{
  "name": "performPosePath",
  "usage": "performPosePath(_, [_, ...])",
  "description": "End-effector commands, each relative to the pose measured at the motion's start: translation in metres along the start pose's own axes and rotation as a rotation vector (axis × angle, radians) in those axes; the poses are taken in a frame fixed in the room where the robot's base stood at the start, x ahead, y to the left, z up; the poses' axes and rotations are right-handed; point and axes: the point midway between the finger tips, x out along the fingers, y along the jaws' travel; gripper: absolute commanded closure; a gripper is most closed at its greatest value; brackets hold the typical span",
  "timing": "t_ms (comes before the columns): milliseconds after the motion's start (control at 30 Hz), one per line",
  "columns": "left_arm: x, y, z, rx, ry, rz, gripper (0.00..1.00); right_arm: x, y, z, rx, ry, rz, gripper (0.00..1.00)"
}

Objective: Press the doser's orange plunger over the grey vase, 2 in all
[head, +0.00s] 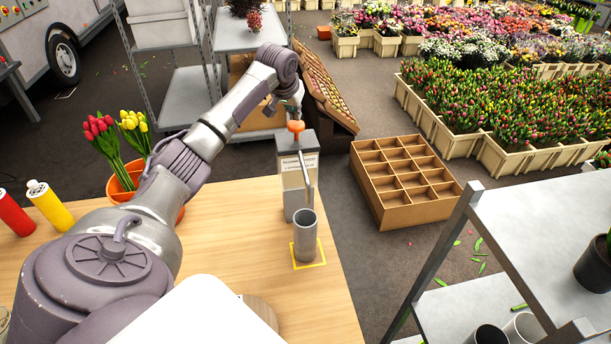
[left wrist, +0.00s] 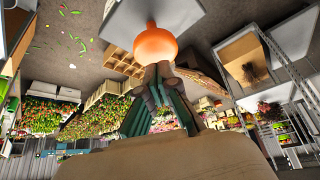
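The doser (head: 297,178) is a grey box with a label, standing at the table's right side. Its orange plunger (head: 295,126) is on top and also shows large in the left wrist view (left wrist: 155,44). The grey vase (head: 305,238) stands upright on a yellow-outlined square, below the doser's spout (head: 308,185). My left gripper (head: 294,110) is just above the plunger, pointing down. In the left wrist view its fingers (left wrist: 157,70) are together, with their tips at the plunger; whether they touch it I cannot tell. My right gripper is not in view.
An orange pot with red and yellow tulips (head: 120,185) stands behind my left arm. Red (head: 14,214) and yellow (head: 50,206) bottles are at the left. A divided wooden crate (head: 403,182) is on the floor beyond the table. A metal shelf (head: 545,225) is at the right.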

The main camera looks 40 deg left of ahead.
Motion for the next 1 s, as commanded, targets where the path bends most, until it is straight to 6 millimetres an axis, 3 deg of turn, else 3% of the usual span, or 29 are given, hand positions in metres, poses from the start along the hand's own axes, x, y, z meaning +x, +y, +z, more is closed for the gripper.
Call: performPosePath(1000, [0.038, 0.0, 0.022, 0.001, -0.006, 0.0, 1.0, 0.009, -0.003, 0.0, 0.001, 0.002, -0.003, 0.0])
